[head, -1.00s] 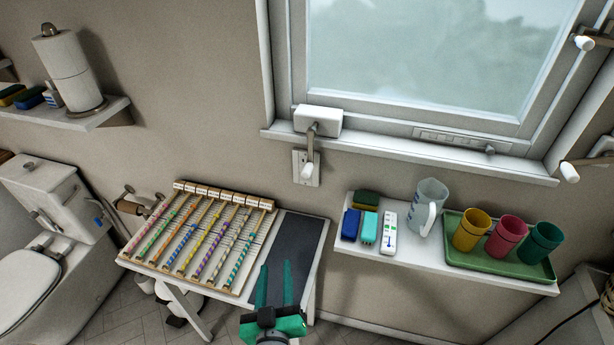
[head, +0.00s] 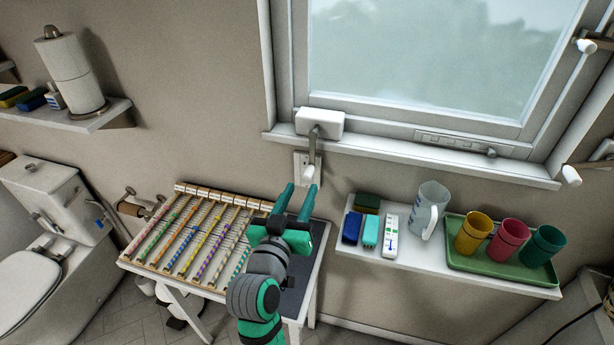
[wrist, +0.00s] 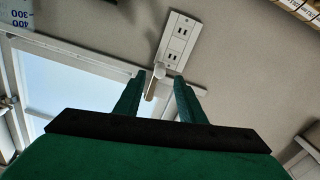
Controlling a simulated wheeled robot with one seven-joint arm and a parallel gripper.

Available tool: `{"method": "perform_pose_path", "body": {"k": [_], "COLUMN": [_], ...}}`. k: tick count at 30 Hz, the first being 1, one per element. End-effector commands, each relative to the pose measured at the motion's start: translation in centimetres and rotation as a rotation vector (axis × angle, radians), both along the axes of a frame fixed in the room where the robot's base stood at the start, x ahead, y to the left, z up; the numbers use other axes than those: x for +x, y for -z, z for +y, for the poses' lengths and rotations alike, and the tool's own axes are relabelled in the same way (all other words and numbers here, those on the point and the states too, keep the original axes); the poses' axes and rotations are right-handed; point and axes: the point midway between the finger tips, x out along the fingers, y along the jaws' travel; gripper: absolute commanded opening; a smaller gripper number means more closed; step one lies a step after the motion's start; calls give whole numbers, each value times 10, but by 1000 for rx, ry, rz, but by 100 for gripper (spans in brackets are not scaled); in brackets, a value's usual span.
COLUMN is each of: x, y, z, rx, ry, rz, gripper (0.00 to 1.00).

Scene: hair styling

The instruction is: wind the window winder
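The window winder (head: 314,145) is a white box on the window sill with a grey crank arm hanging down to a white knob (head: 308,174). In the wrist view the winder's knob (wrist: 159,70) shows between and beyond the fingertips, nearer the left finger. My gripper (head: 297,187) has green fingers spread apart, pointing up toward the knob from below. It is open with nothing held. In the head view the right fingertip overlaps the knob's lower end; I cannot tell whether they touch.
A wall socket (wrist: 178,41) sits behind the crank. The rack of striped rods (head: 205,235) stands on a small table below left. A shelf (head: 450,262) to the right carries a jug (head: 430,212), sponges and a green tray (head: 480,262) with cups.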

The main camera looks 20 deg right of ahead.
Motion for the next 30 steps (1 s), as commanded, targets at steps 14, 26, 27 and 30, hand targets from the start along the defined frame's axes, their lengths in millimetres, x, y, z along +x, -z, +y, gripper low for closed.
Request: {"method": "perform_pose_path", "body": {"k": [14, 26, 27, 30], "x": [52, 55, 55, 55], "y": [0, 0, 0, 0], "z": [-36, -38, -38, -37], "rx": [0, 0, 0, 0], "ry": [-1, -2, -2, -2], "rz": [-1, 0, 0, 0], "gripper": [36, 24, 15, 0]}}
